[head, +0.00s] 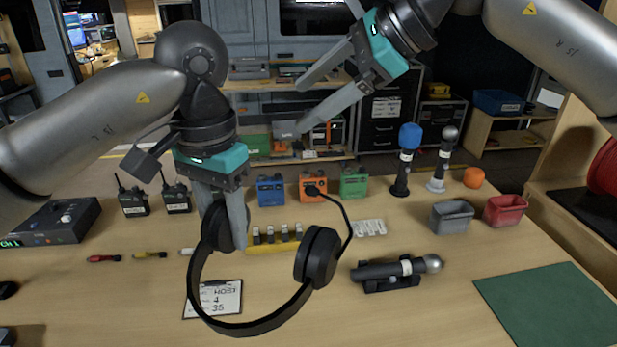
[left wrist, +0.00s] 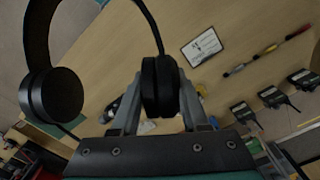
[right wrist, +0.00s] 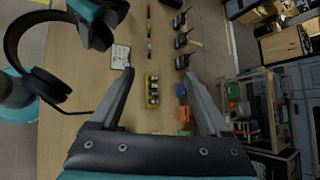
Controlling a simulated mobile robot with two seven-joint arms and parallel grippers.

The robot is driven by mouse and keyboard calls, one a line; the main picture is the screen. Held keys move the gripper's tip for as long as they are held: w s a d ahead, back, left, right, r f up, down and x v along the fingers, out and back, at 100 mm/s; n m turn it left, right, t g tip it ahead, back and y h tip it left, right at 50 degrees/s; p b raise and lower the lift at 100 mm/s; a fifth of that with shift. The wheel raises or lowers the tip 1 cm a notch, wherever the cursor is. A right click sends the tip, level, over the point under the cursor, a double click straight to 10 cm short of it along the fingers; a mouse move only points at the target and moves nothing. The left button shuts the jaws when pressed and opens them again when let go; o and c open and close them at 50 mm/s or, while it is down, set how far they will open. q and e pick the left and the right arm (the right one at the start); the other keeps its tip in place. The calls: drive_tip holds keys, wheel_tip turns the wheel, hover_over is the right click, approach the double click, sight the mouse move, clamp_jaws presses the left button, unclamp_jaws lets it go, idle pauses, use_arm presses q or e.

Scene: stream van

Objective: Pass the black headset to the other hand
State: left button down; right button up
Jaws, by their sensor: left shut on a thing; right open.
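The black headset (head: 249,326) hangs in the air above the table, its headband curving downward. My left gripper (head: 229,220) is shut on one of its ear cups, which shows between the fingers in the left wrist view (left wrist: 160,88). The other ear cup (head: 317,257) hangs free to the right, with a thin boom rising from it. My right gripper (head: 318,108) is open and empty, up and to the right of the headset. In the right wrist view the headset (right wrist: 22,62) is at the left, outside the open fingers (right wrist: 163,100).
A microphone in a black cradle (head: 388,273) lies to the right of the headset. A clipboard (head: 216,299) lies beneath it. Orange (head: 312,188), blue and green boxes stand behind, with radios (head: 132,200) at left. The green mat (head: 553,306) is bare.

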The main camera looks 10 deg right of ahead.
drive_tip(key=s+a+f+n+g+h, duration=0.3)
drive_tip(key=s+a+n+g, duration=0.1)
drive_tip(key=s, duration=0.5)
drive_tip(key=n+g+h, duration=0.2)
drive_tip(key=n+h, duration=0.2)
drive_tip(key=n, duration=0.1)
hover_over(309, 272)
drive_tip(key=w, duration=0.2)
drive_tip(key=shift+d+f, duration=0.35)
drive_tip(key=shift+s+a+r+n+h, duration=0.25)
drive_tip(key=shift+s+n+h, duration=0.2)
drive_tip(key=shift+n, duration=0.35)
wheel_tip(309, 272, down, 12)
clamp_jaws()
use_arm(q)
drive_tip(key=shift+c, duration=1.6)
unclamp_jaws()
